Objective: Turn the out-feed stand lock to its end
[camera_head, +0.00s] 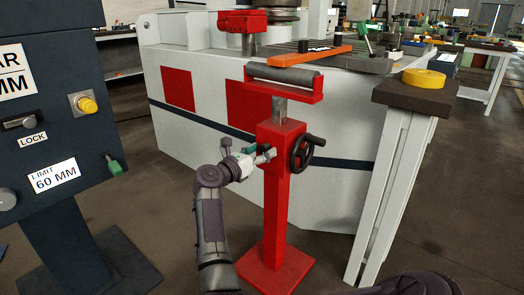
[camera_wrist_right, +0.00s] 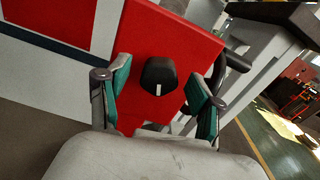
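The red out-feed stand (camera_head: 276,200) stands upright on the floor, with a roller on top. A black knob with a white mark (camera_wrist_right: 158,77), which looks like the lock, sits on the stand's red face in the right wrist view. My right gripper (camera_head: 259,155) is at the left side of the stand's head in the head view and hides the knob there. In the wrist view the right gripper (camera_wrist_right: 159,84) is open, with one green-padded finger on each side of the knob and gaps between. My left gripper is not in view.
A black handwheel (camera_head: 305,151) is on the stand's right side, close to my right gripper. A grey machine body (camera_head: 330,195) stands behind. A small table (camera_head: 425,97) with a yellow ring (camera_head: 424,78) is at right; a dark control panel (camera_head: 70,130) is at left.

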